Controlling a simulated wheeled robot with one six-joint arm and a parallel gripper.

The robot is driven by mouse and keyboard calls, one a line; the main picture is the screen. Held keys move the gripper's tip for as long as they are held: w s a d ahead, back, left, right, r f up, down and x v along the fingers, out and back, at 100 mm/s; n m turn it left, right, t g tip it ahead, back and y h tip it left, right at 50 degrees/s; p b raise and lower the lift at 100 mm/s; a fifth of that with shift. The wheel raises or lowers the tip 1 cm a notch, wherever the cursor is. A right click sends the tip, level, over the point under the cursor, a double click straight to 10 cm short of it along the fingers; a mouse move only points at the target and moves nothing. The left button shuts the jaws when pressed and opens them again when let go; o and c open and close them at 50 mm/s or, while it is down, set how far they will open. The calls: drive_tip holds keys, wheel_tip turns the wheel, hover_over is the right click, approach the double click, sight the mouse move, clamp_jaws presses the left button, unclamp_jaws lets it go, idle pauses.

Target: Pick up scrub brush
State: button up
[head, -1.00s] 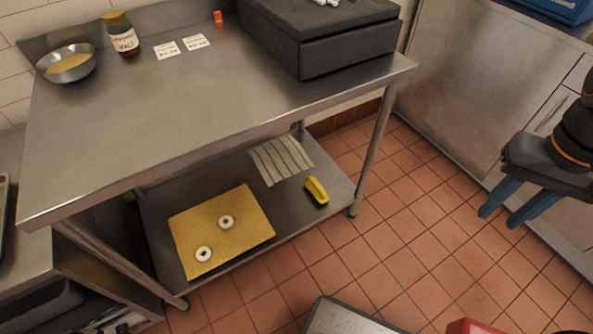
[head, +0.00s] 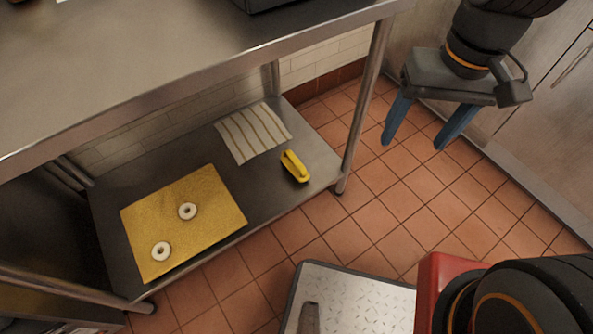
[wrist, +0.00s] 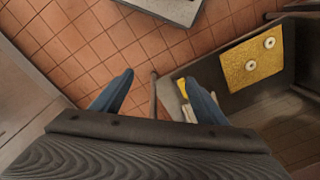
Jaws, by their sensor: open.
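The scrub brush (head: 295,166) is yellow and lies on the lower shelf (head: 262,196) of the steel table, near the shelf's right end. In the wrist view a small part of the yellow brush (wrist: 182,88) shows beside the right finger, which may hide some of it. My gripper (head: 414,142) has two blue fingers spread apart with nothing between them. It hangs to the right of the table leg, over the tiled floor, apart from the brush. My gripper also shows in the wrist view (wrist: 160,92).
A striped cloth (head: 253,132) lies behind the brush. A yellow board (head: 205,232) with two white rings (head: 187,211) lies to its left. The table leg (head: 364,100) and tabletop edge (head: 200,80) border the shelf. Open floor (head: 325,232) lies in front.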

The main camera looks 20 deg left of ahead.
drive_tip(key=w+a+f+n+b, duration=0.1)
drive_tip(key=a+f+n+b, duration=0.1)
drive_tip(key=a+f+b, duration=0.5)
drive_tip(key=w+a+f+n+b, duration=0.1)
drive_tip(key=a+f+b, duration=0.2)
drive_tip(key=f+b, duration=0.75)
drive_tip(key=n+t+y+b, duration=0.3)
drive_tip(key=n+b, duration=0.1)
drive_tip(key=b, duration=0.4)
approach(295, 159)
drive_tip(key=x, duration=0.6)
drive_tip(key=shift+w+f, duration=0.2)
drive_tip(key=shift+w, duration=0.05)
drive_tip(key=shift+a+f, duration=0.3)
drive_tip(key=shift+f, duration=0.3)
drive_tip(key=b+x, duration=0.7)
drive_tip(key=shift+f, duration=0.2)
drive_tip(key=c, duration=1.1)
